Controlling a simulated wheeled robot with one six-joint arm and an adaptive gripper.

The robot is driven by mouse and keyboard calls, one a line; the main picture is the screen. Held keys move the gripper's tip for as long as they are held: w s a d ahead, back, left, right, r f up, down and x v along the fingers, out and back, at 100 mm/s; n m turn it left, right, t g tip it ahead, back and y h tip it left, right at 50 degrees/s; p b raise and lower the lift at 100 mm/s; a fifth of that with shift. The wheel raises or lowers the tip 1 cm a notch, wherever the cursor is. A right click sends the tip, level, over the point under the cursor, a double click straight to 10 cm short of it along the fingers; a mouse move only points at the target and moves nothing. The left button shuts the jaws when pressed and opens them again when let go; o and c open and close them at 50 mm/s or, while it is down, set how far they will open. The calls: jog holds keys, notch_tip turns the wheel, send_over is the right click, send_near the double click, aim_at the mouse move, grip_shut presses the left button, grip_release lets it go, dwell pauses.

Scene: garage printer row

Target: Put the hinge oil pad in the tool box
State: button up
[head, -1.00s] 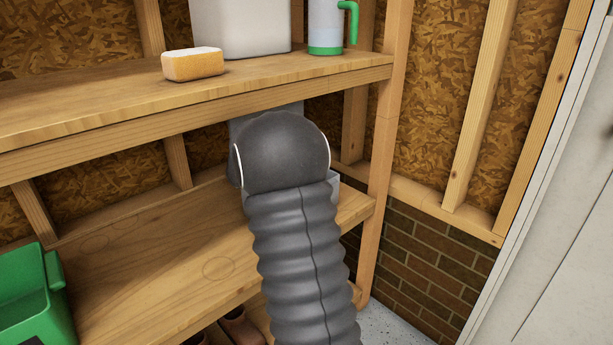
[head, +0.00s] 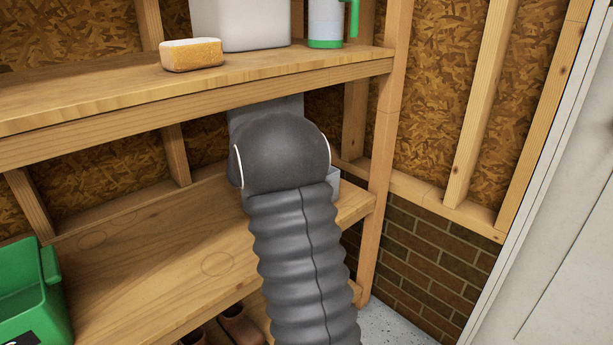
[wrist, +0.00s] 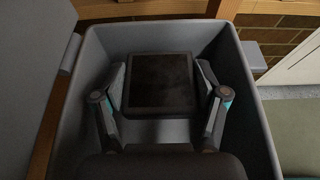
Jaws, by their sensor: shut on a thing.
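The hinge oil pad (wrist: 160,82) is a dark, nearly square block with a raised rim in the wrist view. My gripper (wrist: 161,90) is shut on it, one finger at its left side and one at its right. Pad and fingers are inside the walls of the grey tool box (wrist: 255,125). I cannot tell whether the pad touches the box floor. In the head view the tool box (head: 334,180) stands on the lower shelf, mostly hidden behind my arm, with a grey panel, seemingly its raised lid (head: 262,108), behind. My arm hides the gripper and pad there.
The upper shelf (head: 120,100) runs above the tool box and carries a yellow sponge (head: 192,55), a white container (head: 240,25) and a green-handled canister (head: 326,25). A green bin (head: 30,295) stands at lower left. The lower shelf (head: 150,265) between is bare.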

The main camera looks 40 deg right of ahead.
jog(key=o, duration=1.4)
jog(key=shift+r, duration=0.15)
jog(key=shift+r+p, duration=0.2)
jog(key=shift+p, duration=0.3)
jog(key=v, duration=1.2)
jog(key=shift+r, duration=0.3)
